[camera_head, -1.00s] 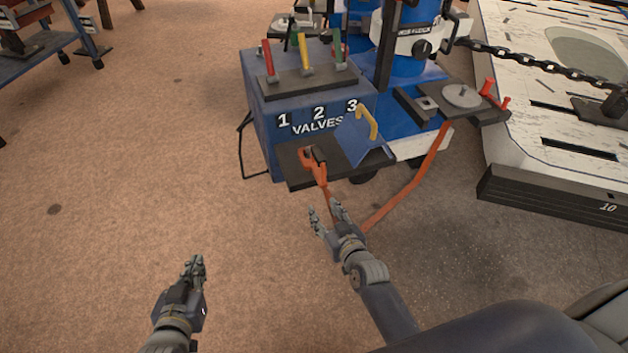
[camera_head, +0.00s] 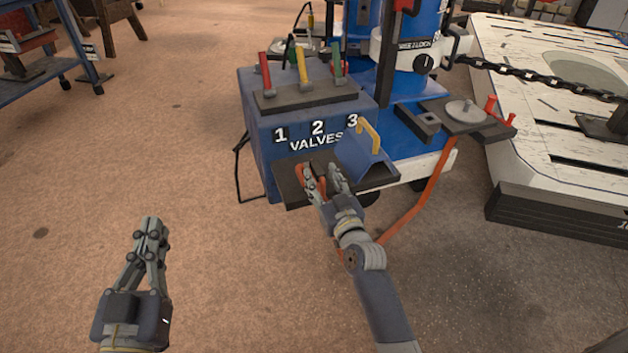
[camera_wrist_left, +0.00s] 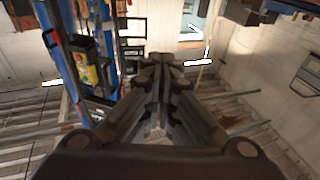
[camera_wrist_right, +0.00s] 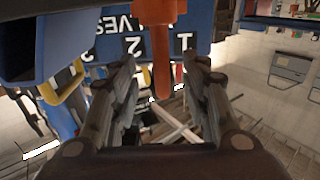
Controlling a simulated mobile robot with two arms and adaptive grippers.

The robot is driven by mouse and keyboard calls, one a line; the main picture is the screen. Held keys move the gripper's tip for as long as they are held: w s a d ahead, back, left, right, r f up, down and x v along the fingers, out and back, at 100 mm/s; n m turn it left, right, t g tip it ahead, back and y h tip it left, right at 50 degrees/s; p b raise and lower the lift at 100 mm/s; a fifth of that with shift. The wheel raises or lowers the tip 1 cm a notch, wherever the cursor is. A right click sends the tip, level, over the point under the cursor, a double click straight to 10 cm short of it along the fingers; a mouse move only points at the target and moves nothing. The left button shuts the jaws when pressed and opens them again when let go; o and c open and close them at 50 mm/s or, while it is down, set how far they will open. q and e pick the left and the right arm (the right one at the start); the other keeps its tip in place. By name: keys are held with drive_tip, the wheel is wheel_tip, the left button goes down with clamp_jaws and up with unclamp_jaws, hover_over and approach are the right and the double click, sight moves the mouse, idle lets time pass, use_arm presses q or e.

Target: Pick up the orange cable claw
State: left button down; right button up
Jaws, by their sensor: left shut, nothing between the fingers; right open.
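The orange cable claw (camera_head: 322,172) sits at the dark shelf (camera_head: 290,188) on the front of the blue valve box, partly hidden by my right gripper. My right gripper (camera_head: 324,172) is open, with its fingers around the claw in the head view. In the right wrist view the claw's orange handle (camera_wrist_right: 160,60) hangs between the spread fingers (camera_wrist_right: 158,80), toward the top of the picture. Whether the fingers touch it I cannot tell. My left gripper (camera_head: 152,225) is shut and empty, low over the floor at the left. Its closed fingers also show in the left wrist view (camera_wrist_left: 160,75).
The blue valve box (camera_head: 262,135) carries red, yellow and green levers. A blue bracket with a yellow handle (camera_head: 370,137) stands right of the claw. An orange hose (camera_head: 418,205) runs down to the floor. A white slotted ramp (camera_head: 560,130) lies right.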

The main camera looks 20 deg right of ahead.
sight(314, 167)
drive_tip(key=w, duration=0.1)
drive_tip(key=w+b, duration=0.1)
drive_tip(key=w, duration=0.1)
drive_tip(key=w+b, duration=0.1)
drive_tip(key=shift+w+a+f, duration=0.25)
drive_tip(key=shift+w, duration=0.1)
use_arm(q)
drive_tip(key=s+r+t+h, duration=0.2)
drive_tip(key=s+r+t, duration=0.2)
drive_tip(key=r, duration=0.5)
drive_tip(key=shift+s+r+t, duration=0.35)
drive_tip(key=shift+t, duration=0.75)
use_arm(e)
drive_tip(key=shift+w, duration=0.35)
clamp_jaws()
drive_tip(key=shift+r, duration=0.15)
